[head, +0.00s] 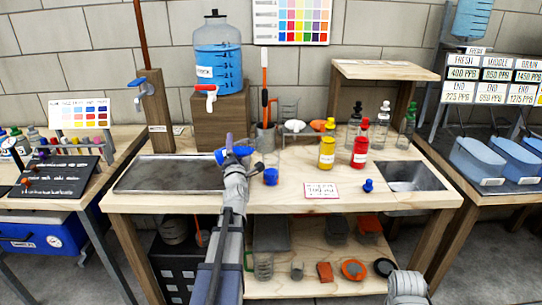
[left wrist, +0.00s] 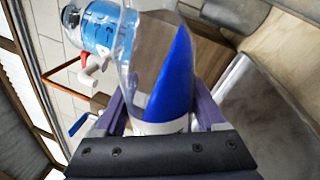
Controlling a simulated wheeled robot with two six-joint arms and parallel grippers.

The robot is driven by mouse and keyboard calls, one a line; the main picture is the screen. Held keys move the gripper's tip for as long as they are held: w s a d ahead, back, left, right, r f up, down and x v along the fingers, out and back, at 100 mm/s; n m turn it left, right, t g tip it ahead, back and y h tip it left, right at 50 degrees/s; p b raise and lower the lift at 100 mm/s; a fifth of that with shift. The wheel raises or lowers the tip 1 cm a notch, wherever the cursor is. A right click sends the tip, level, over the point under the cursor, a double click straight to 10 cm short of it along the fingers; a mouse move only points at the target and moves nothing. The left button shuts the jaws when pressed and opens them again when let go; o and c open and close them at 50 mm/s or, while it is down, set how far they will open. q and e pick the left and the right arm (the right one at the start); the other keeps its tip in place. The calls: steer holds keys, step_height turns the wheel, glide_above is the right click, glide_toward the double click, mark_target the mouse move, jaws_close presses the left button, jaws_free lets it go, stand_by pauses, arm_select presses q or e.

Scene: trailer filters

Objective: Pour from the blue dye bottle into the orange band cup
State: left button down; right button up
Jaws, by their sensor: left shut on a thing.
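My left gripper (head: 236,160) is shut on the blue dye bottle (head: 240,151), held above the workbench near its middle. In the left wrist view the clear bottle (left wrist: 172,85) sits between the jaws (left wrist: 160,115). Its blue liquid lies as a slanted wedge along one side, so the bottle is tilted. A small blue object (head: 270,177) stands on the bench just right of the gripper; I cannot tell whether it is liquid in a clear cup. I cannot make out an orange band on any cup.
A yellow bottle (head: 327,148) and a red bottle (head: 360,148) stand to the right. A blue stopper (head: 368,186) and a label card (head: 321,191) lie in front. A large water jug (head: 218,55) stands behind on a wooden block.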

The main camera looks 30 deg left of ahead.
mark_target(239, 153)
arm_select(q)
steer(key=shift+r+n, duration=0.15)
steer(key=shift+n, duration=0.35)
steer(key=shift+w+d+f+n+g+b, duration=0.1)
steer(key=shift+d+f+n+g+b, duration=0.05)
steer(key=shift+f+n+b, duration=0.3)
steer(key=shift+w+d+f+n+g+b, duration=0.15)
steer(key=shift+f+n+b, duration=0.1)
steer(key=shift+f+n, duration=0.25)
steer(key=n, duration=0.1)
steer(key=f+n, duration=0.1)
steer(key=d+n+g, duration=0.1)
steer(key=shift+w+f+n+y+b, duration=0.25)
steer(key=shift+f+n+y+b, duration=0.05)
steer(key=shift+n+y+b, duration=0.1)
steer(key=n+p, duration=0.1)
steer(key=n, duration=0.2)
steer(key=n+g+p, duration=0.1)
steer(key=n, duration=0.2)
steer(key=shift+s+a, duration=0.15)
steer(key=shift+a, duration=0.05)
steer(key=shift+r+n+g+p, duration=0.4)
steer(key=shift+n+p, duration=0.5)
steer(key=shift+n, duration=0.15)
